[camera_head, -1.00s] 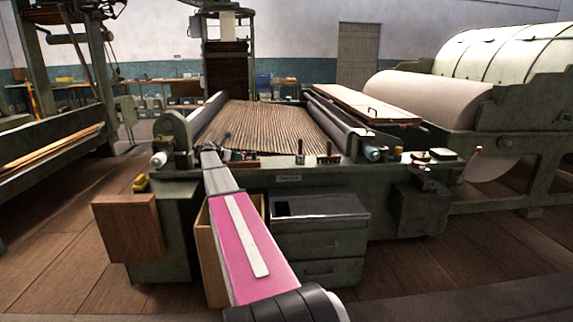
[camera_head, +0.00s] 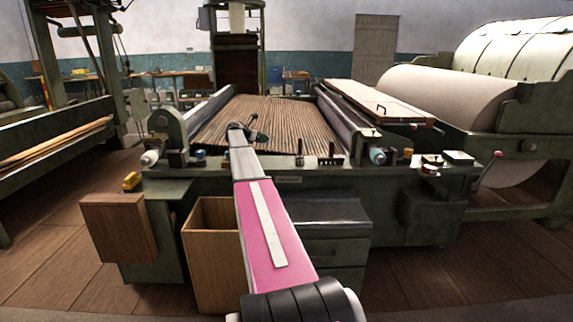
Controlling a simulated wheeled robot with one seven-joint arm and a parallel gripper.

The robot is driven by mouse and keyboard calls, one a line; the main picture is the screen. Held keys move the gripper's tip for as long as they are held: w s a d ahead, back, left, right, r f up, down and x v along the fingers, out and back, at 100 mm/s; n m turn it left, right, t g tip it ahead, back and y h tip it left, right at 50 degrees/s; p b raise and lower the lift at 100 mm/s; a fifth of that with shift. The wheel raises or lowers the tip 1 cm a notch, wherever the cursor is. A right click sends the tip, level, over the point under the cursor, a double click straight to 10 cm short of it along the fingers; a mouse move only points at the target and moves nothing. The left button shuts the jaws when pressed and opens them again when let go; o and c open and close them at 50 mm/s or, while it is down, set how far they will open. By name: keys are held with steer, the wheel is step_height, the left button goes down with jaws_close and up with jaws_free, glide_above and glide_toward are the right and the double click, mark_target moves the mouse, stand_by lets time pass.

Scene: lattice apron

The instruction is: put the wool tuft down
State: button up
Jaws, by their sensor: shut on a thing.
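My gripper (camera_head: 254,137) is small and dark at the far end of my arm. It is over the near part of the brown slatted lattice apron (camera_head: 292,122), left of its middle. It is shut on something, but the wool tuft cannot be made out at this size. The gap between gripper and slats cannot be told.
A green machine frame with rollers borders the apron, with small upright pegs (camera_head: 331,150) on its front rail. An open wooden bin (camera_head: 208,262) and a drawer cabinet (camera_head: 335,252) stand below. A brown box (camera_head: 118,228) hangs at left; a large pale roll (camera_head: 448,94) is at right.

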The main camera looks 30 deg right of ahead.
steer(key=s+a, duration=0.5)
steer(key=s, duration=0.3)
steer(key=shift+s+a+g, duration=0.3)
steer(key=shift+a, duration=0.05)
steer(key=x, duration=0.4)
steer(key=s+f+x, duration=0.1)
steer(key=x, duration=0.8)
steer(key=shift+s+a+f, duration=0.3)
steer(key=shift+s+f, duration=0.1)
steer(key=shift+f, duration=2)
steer(key=shift+f, duration=0.1)
steer(key=o, duration=0.9)
steer(key=shift+m, duration=0.3)
